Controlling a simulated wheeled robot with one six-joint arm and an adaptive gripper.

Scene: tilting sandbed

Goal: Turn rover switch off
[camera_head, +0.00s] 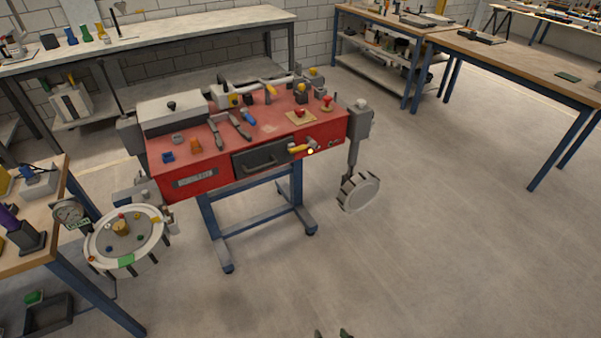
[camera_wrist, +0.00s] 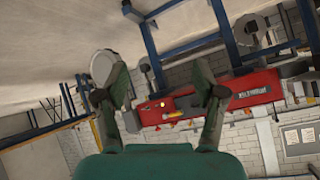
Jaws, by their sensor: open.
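The rover is a red box-shaped body (camera_head: 215,165) on a blue wheeled stand, with a pale wheel (camera_head: 360,192) hanging at its right. A red knob on a yellow plate (camera_head: 300,115) and another red knob (camera_head: 327,103) sit on its top at the right. A yellow-handled part (camera_head: 299,149) is on its front. I cannot tell which of these is the switch, or its position. In the wrist view the rover (camera_wrist: 255,90) appears upside down beyond my gripper (camera_wrist: 160,85), which is open and empty. The gripper's tips show at the head view's bottom edge, well apart from the rover.
A round pale tray-like disc (camera_head: 103,250) with small coloured parts is at the rover's left. A wooden bench (camera_head: 25,262) stands at the left edge, a long bench (camera_head: 190,37) behind, and another (camera_head: 520,70) at right. The floor (camera_head: 430,260) in front and right is clear.

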